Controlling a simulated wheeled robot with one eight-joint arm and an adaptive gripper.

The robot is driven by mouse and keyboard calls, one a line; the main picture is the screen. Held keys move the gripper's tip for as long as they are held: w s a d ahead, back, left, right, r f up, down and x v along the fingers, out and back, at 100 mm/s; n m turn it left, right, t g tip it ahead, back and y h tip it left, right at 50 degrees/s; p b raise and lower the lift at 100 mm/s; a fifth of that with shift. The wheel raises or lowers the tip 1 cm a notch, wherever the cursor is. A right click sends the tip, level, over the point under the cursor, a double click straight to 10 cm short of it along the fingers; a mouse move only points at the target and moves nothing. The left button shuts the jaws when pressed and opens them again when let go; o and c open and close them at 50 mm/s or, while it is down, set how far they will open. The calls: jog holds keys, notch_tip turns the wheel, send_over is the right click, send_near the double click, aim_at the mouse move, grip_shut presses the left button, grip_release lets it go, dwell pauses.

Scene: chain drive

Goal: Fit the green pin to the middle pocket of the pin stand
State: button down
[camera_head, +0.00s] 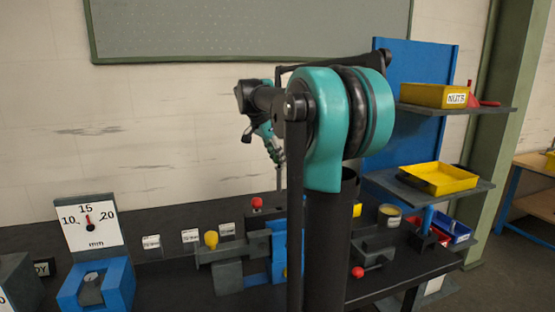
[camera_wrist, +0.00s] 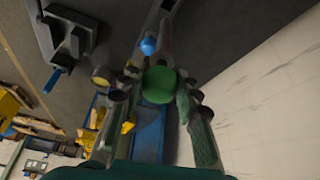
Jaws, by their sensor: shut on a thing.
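A green round-ended piece, the green pin (camera_wrist: 159,85), shows in the wrist view between the two fingers of my gripper (camera_wrist: 157,98). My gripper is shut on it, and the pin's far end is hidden. In the head view my gripper (camera_head: 276,152) hangs above the bench, partly hidden behind my arm, and I cannot make out the pin there. A blue ball-shaped knob (camera_wrist: 148,45) shows just beyond the pin in the wrist view. I cannot clearly identify the pin stand or its middle pocket in either view.
The dark bench holds a blue gauge block (camera_head: 118,284) with a dial card (camera_head: 90,222), a yellow knob (camera_head: 211,239) and a red knob (camera_head: 257,202). Yellow trays (camera_head: 440,190) sit on shelves at the right. My arm hides the bench's middle.

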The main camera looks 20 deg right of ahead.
aim_at(276, 168)
jog(key=shift+f, duration=7.85)
jog(key=c, duration=1)
grip_release()
jog(key=shift+r, duration=0.1)
jog(key=v, duration=1.1)
jog(key=shift+s+a+r, duration=0.1)
jog(key=shift+a+r, duration=0.05)
jog(key=shift+r, duration=0.2)
